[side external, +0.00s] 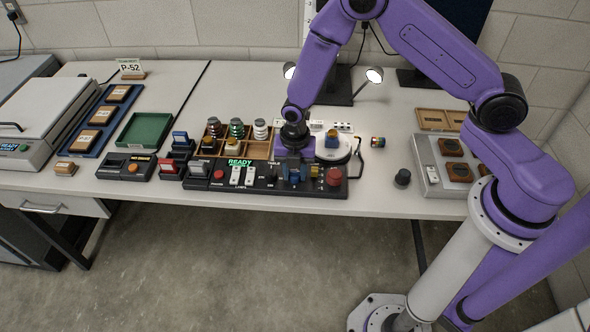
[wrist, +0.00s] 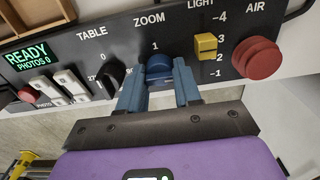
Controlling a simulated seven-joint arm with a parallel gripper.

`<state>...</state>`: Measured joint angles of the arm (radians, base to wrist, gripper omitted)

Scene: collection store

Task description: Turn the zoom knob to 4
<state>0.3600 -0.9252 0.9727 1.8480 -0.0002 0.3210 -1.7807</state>
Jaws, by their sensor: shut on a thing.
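The zoom knob (wrist: 159,64) is blue and sits under the ZOOM label on the black control panel (wrist: 125,30). A "1" is printed just above it; its other marks are hidden behind my fingers, and I cannot tell where the knob points. My gripper (wrist: 160,78) is shut on the knob, one blue finger on each side. In the side external view, my gripper (side external: 294,172) reaches down to the panel's front, and the knob is too small and covered there to make out.
Right of the knob are the yellow light slider (wrist: 206,45), marked 1 to 4, and the red air button (wrist: 257,58). Left are the black table knob (wrist: 114,72) and a green READY display (wrist: 27,55). A wooden tray (side external: 258,149) and a round white plate (side external: 333,150) stand behind.

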